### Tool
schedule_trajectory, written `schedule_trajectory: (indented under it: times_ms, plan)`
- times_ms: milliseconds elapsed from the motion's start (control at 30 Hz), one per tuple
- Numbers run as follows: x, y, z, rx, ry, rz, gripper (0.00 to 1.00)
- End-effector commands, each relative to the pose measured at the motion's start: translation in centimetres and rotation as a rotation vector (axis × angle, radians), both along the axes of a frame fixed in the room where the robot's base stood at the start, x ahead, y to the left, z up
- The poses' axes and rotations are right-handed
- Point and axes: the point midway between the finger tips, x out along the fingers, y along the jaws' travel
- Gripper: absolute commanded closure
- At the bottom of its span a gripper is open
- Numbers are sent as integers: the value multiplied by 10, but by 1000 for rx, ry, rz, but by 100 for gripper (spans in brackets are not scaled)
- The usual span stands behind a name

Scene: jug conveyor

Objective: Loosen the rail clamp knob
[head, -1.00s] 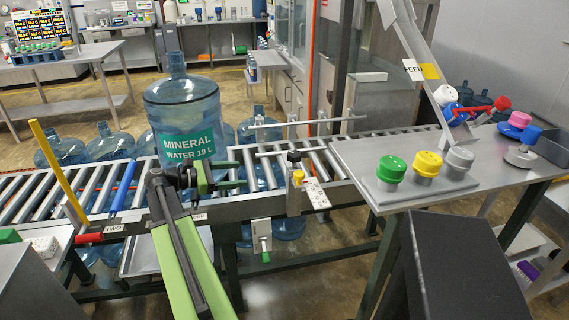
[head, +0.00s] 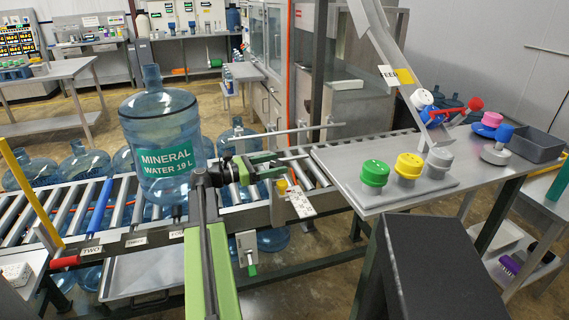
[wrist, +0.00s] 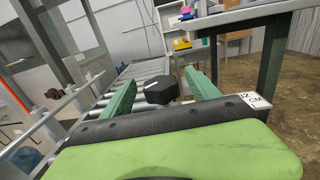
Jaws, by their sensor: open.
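The rail clamp knob (wrist: 160,91) is a black faceted knob with a pale mark on top, seen in the wrist view. It sits between the two green fingers of my gripper (wrist: 160,79), with visible space on both sides. In the head view my gripper (head: 284,165) is at the clamp beside the conveyor, and its fingers hide most or all of the knob. The yellow part of the clamp (head: 281,187) shows just below the fingers. My gripper is open; I see no contact with the knob.
A blue water jug (head: 161,135) stands on the roller conveyor (head: 100,207), just left of my gripper. A guide rail (head: 285,132) runs behind the clamp. A metal table (head: 350,165) with coloured caps stands at right.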

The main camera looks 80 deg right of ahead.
Motion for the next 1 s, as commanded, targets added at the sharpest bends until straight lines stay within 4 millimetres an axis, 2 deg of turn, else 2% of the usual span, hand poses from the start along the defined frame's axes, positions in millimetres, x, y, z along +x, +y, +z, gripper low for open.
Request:
schedule_trajectory:
  times_ms: [33, 200, 533, 1000]
  plan:
    - [-10, -5, 0, 0, 0, -2, 30]
    - [-27, -15, 0, 0, 0, -1, 30]
    - [-32, -18, 0, 0, 0, 0, 30]
    - [-32, -18, 0, 0, 0, -2, 90]
